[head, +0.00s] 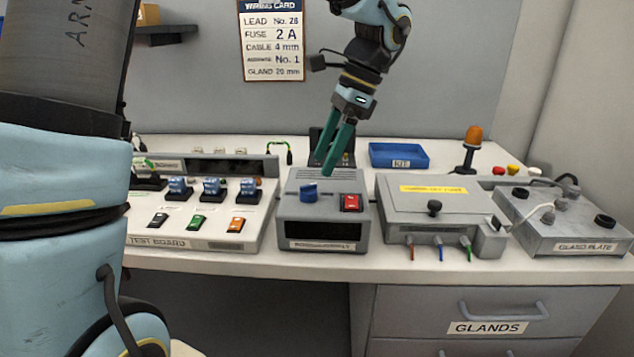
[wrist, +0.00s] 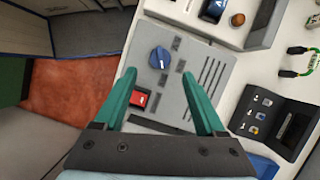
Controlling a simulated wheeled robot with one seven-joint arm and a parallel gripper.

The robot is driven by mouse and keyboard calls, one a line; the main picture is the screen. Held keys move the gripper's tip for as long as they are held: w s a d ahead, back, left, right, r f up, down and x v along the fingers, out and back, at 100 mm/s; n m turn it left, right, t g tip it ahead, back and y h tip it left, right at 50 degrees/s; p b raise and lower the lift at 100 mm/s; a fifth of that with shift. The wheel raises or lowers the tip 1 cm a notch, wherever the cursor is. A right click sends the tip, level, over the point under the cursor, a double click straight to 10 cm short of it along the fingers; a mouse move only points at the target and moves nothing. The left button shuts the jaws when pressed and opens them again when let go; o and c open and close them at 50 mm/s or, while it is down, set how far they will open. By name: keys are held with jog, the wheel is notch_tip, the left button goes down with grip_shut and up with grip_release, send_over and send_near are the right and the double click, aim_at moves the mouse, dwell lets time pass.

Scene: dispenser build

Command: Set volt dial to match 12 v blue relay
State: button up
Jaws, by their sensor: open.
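The volt dial is a round blue knob (head: 308,192) on top of a grey bench supply box (head: 345,236). It also shows in the wrist view (wrist: 160,58), ahead of and between the fingers. My gripper (head: 335,165) has two green fingers and is open and empty, above the back of the box, behind and right of the knob. In the wrist view the open fingers (wrist: 158,78) point toward the knob without touching it. Blue relays (head: 211,188) stand on the test board (head: 190,244) at the left. Their voltage markings are too small to read.
A red rocker switch (head: 351,203) sits right of the knob. A grey fuse box (head: 438,209) with a black knob stands close on the right, then a gland plate (head: 570,235). A blue tray (head: 398,155) and a dark stand (wrist: 270,118) are behind.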

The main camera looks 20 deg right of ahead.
aim_at(312, 185)
jog(key=x, duration=0.6)
jog(key=shift+a+f, duration=0.1)
jog(key=shift+f, duration=0.05)
grip_shut()
dwell(0.4)
